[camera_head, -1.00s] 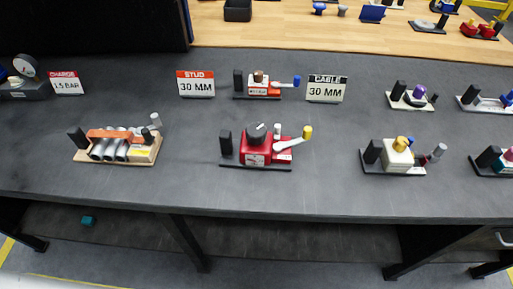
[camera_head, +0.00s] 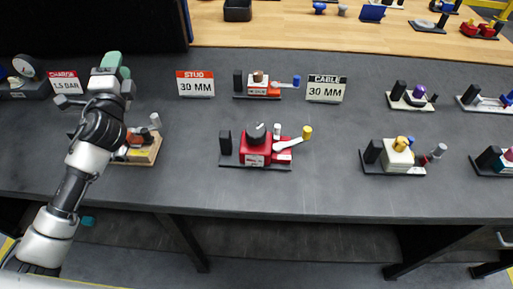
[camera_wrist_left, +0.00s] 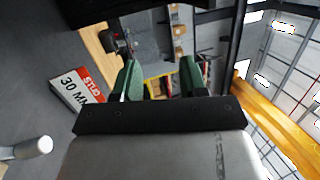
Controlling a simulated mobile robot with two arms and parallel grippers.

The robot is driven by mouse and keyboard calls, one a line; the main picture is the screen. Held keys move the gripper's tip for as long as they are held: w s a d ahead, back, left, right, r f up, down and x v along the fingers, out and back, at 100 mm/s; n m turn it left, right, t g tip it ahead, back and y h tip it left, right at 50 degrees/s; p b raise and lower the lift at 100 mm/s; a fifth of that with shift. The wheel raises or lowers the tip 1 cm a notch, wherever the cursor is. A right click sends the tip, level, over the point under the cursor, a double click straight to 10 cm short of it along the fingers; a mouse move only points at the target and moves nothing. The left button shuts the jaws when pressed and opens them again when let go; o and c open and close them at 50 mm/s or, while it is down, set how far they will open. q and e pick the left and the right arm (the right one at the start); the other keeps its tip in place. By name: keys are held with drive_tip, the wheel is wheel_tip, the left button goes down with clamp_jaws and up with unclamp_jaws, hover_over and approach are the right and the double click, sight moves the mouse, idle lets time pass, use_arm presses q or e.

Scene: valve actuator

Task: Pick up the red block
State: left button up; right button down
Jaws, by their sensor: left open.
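A red block (camera_head: 256,150) sits on a dark base plate in the middle of the grey table. It has a dark round knob on top, a pale label in front and a white lever with a yellow tip on its right. My left gripper (camera_head: 116,66) is raised over the left part of the table, left of and apart from the red block. Its green fingers are open in the left wrist view (camera_wrist_left: 160,80), with nothing held between them. The red block is not clearly seen in that view. My right gripper is not in view.
An orange-topped device (camera_head: 141,153) on a wooden base is partly hidden behind my left arm. A STUD sign (camera_head: 195,84), a small lever device (camera_head: 265,88) and a CABLE sign (camera_head: 326,89) stand behind the red block. A cream block device (camera_head: 397,155) stands to the right.

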use_arm(q)
drive_tip(key=s+d+f+m+h, duration=0.25)
drive_tip(key=d+f+m, duration=0.35)
drive_tip(key=d, duration=0.4)
drive_tip(key=m+g, duration=0.3)
drive_tip(key=m, duration=1)
approach(224, 143)
drive_tip(key=shift+s+h, duration=0.35)
drive_tip(key=shift+s, duration=0.15)
drive_tip(key=shift+w, duration=0.2)
drive_tip(key=w, duration=0.6)
drive_tip(key=shift+w+d, duration=0.1)
drive_tip(key=shift+w, duration=0.15)
drive_tip(key=w, duration=0.5)
drive_tip(key=shift+f, duration=0.15)
clamp_jaws()
